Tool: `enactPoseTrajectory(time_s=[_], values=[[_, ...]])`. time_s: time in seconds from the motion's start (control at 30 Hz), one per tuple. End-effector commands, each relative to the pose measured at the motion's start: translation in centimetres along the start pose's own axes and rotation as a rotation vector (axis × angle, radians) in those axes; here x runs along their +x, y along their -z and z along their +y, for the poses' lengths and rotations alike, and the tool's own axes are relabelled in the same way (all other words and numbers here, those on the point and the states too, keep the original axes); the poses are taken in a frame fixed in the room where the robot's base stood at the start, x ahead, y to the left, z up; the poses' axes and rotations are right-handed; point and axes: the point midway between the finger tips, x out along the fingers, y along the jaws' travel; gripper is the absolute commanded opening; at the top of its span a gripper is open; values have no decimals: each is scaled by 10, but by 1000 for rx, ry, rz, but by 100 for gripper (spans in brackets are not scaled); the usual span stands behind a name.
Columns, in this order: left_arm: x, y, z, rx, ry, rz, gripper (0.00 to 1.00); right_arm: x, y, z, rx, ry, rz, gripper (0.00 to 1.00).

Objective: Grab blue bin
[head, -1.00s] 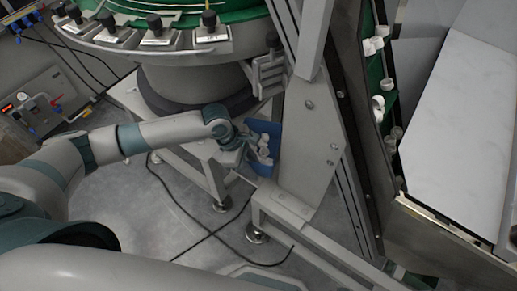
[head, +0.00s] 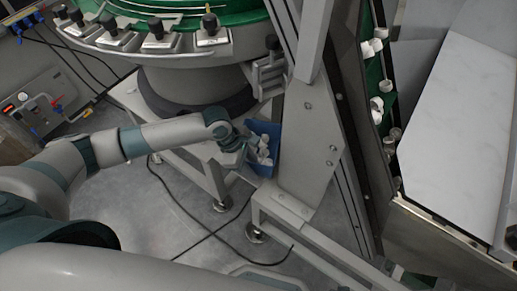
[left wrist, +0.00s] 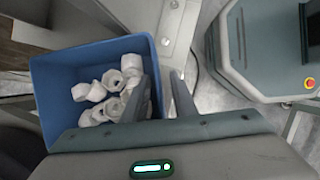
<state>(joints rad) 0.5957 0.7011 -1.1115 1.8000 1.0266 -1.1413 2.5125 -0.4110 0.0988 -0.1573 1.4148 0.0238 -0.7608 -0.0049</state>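The blue bin (head: 262,171) stands beside the grey machine frame in the head view, with white caps (head: 264,150) in it. In the left wrist view the blue bin (left wrist: 56,75) fills the left side, and several white caps (left wrist: 108,90) lie in it. My left gripper (head: 246,152) is at the bin's near side. In the left wrist view my left gripper (left wrist: 165,80) has its fingers apart, one over the bin's inside and one outside the right wall. A gap shows between the wall and the outer finger. My right gripper is not in view.
A grey machine frame (head: 308,150) stands right of the bin. A round feeder with a green bowl (head: 235,12) is behind it. A stand leg (head: 216,185) and cables are below the arm. Open floor (head: 180,215) lies in front.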

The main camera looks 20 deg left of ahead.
Motion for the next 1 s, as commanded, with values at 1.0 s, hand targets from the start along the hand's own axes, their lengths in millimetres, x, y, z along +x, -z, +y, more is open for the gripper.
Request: enactPoseTrajectory(time_s=[1.0], values=[[2,0,0,0,0,0,0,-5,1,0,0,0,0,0]])
